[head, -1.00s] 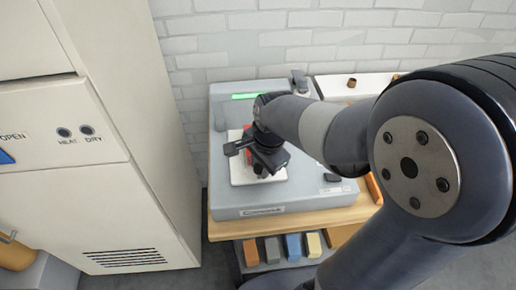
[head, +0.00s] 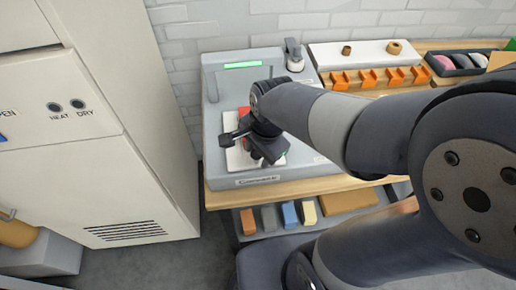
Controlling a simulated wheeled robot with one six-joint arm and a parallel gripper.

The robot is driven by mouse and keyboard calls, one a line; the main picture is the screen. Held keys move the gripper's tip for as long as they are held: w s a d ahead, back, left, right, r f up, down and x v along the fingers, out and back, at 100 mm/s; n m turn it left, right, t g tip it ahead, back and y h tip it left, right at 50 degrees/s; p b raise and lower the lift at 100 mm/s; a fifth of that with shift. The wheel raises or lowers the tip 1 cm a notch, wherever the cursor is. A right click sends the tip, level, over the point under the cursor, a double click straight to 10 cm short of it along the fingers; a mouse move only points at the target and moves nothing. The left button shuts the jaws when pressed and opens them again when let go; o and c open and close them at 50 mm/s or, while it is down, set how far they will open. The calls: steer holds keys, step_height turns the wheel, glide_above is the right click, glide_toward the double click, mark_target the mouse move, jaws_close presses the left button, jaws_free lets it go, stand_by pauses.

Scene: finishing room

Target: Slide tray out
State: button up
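My gripper (head: 258,150) points down over a white plate (head: 236,158) on the grey bench machine (head: 219,171). A red patch (head: 244,112) shows beside the gripper, partly hidden by it. I cannot tell whether the fingers are open or shut, or whether they touch anything.
A green display (head: 242,65) is lit on the machine. Orange holders (head: 368,78) and a dark tray of discs (head: 462,66) stand on the wooden bench at the right. Coloured blocks (head: 290,215) sit on the shelf below. My arm blocks much of the right side.

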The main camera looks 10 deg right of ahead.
steer(key=shift+o, duration=0.8)
steer(key=shift+w, duration=0.1)
steer(key=shift+r, duration=0.3)
step_height(320, 180, up, 10)
steer(key=s+d, duration=0.1)
steer(key=shift+s+p, duration=0.35)
steer(key=shift+p, duration=0.05)
steer(key=f, duration=0.3)
steer(key=w+f, duration=0.1)
steer(key=f, duration=0.3)
steer(key=a+f+b, duration=0.1)
steer(key=f, duration=0.2)
steer(key=shift+w+f, duration=0.4)
steer(key=shift+w+r, duration=0.1)
steer(key=shift+w, duration=0.1)
